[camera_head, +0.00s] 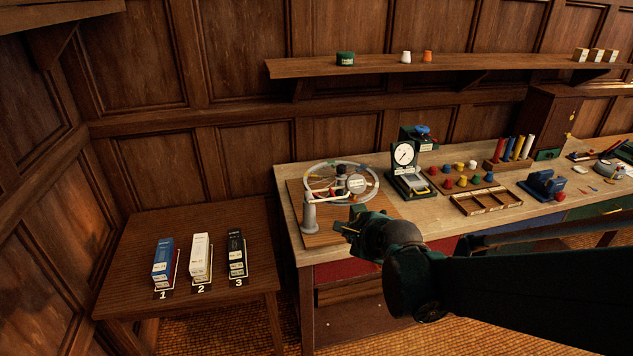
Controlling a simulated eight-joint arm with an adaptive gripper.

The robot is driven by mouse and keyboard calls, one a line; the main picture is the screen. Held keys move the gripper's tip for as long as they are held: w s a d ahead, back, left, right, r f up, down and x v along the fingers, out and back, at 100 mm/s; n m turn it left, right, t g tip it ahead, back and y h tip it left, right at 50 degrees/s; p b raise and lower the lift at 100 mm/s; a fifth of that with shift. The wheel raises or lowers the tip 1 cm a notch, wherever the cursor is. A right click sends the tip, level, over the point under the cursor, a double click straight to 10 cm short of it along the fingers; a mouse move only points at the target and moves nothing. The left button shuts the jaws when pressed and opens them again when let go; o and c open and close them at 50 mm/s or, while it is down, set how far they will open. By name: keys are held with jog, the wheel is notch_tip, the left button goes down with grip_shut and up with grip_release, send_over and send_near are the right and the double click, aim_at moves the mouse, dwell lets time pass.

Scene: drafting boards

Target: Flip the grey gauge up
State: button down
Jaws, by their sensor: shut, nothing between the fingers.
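A small round grey gauge (357,184) with a pale label on its face is part of the apparatus on the wooden board (319,238). Clear looped tubing (318,170) and a grey post (309,214) belong to the same apparatus. Whether the gauge lies flat or is tilted I cannot tell. My gripper (346,228) is shut and empty, at the front right of the board. In the picture it is just below the gauge and apart from it. My arm comes in from the right and hides part of the bench front.
A black-framed dial instrument (403,154) stands right of the apparatus. Coloured knobs (462,181), a divided wooden tray (488,200) and a blue block (542,186) are further right. A low side table (140,228) at left holds three numbered boxes. A shelf (450,64) runs above.

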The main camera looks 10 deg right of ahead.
jog(key=w+d+f+m+t+p, duration=0.1)
jog(key=w+d+f+m+p, duration=0.2)
jog(key=m, duration=0.9)
jog(key=shift+w+d+m+t, duration=0.3)
jog(key=shift+w+d, duration=0.55)
jog(key=shift+w, duration=1)
jog(key=shift+w, duration=0.1)
jog(key=shift+b+x, duration=0.65)
jog(key=shift+x, duration=4.25)
jog(key=shift+w+d+r, duration=0.1)
jog(key=shift+w+r, duration=0.1)
jog(key=shift+r, duration=0.8)
jog(key=shift+w+d+r, duration=0.1)
jog(key=shift+w+r, duration=0.1)
jog(key=shift+r, duration=0.75)
jog(key=shift+r, duration=0.15)
